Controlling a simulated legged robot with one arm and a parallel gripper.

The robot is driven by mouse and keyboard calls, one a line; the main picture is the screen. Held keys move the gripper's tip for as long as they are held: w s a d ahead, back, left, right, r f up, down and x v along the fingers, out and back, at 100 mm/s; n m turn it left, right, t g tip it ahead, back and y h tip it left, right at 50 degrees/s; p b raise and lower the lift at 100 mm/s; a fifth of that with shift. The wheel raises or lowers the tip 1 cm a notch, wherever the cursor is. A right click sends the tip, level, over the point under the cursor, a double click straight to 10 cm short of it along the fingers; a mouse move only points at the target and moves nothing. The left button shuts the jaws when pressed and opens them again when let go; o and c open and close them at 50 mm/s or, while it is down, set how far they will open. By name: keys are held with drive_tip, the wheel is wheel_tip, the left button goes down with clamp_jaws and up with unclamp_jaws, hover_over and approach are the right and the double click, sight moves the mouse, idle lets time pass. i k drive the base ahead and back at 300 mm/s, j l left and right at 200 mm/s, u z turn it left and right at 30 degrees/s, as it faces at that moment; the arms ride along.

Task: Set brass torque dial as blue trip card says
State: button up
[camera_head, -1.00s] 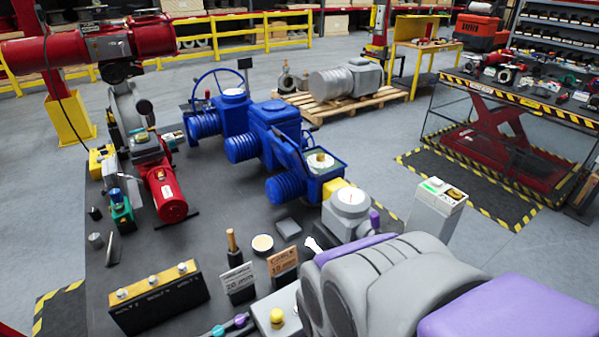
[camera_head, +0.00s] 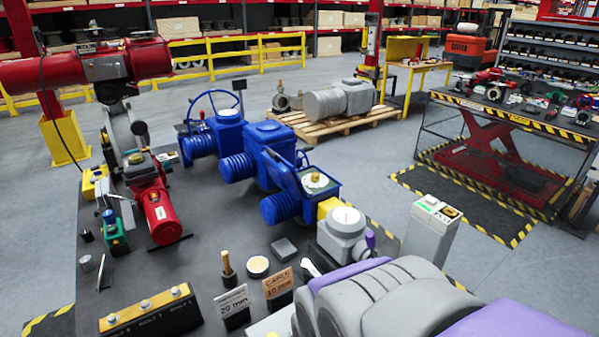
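A blue actuator (camera_head: 272,150) with ribbed drums stands on the dark bench. Its open housing on the right holds a white disc with a small brass knob (camera_head: 315,177), which looks like the brass torque dial; its marks are too small to read. I cannot make out a blue trip card. Two small upright cards, a grey one reading "20 mm" (camera_head: 233,301) and an orange one reading "10 mm" (camera_head: 278,284), stand in front.
A grey gearbox with a white dial (camera_head: 345,219) stands right of the blue actuator, near my arm. A grey pedestal (camera_head: 431,229) with a green light stands further right.

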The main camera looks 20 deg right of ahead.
sight(314, 177)
drive_tip(key=l+u, duration=0.1)
drive_tip(key=l, duration=0.45)
drive_tip(key=l+u, duration=0.15)
drive_tip(key=l, duration=0.4)
drive_tip(key=k+l+u, duration=0.1)
drive_tip(key=l, duration=0.45)
drive_tip(key=k+l+u, duration=0.1)
drive_tip(key=l, duration=0.45)
drive_tip(key=k+l+u, duration=0.1)
drive_tip(key=l, duration=0.4)
drive_tip(key=l+u, duration=0.3)
drive_tip(key=l, duration=0.55)
drive_tip(key=l+u, duration=0.3)
drive_tip(key=l, duration=0.55)
drive_tip(key=k+l+u, duration=0.1)
drive_tip(key=l+u, duration=0.15)
drive_tip(key=l, duration=0.6)
drive_tip(key=i+l+u, duration=0.1)
drive_tip(key=l, duration=0.3)
drive_tip(key=i+l+u, duration=0.1)
drive_tip(key=l, duration=0.3)
drive_tip(key=i+l+u, duration=0.1)
drive_tip(key=i+l, duration=0.15)
drive_tip(key=l, duration=0.15)
drive_tip(key=i+l, duration=0.15)
drive_tip(key=l, duration=0.3)
drive_tip(key=i+l+u, duration=0.15)
drive_tip(key=l, duration=0.25)
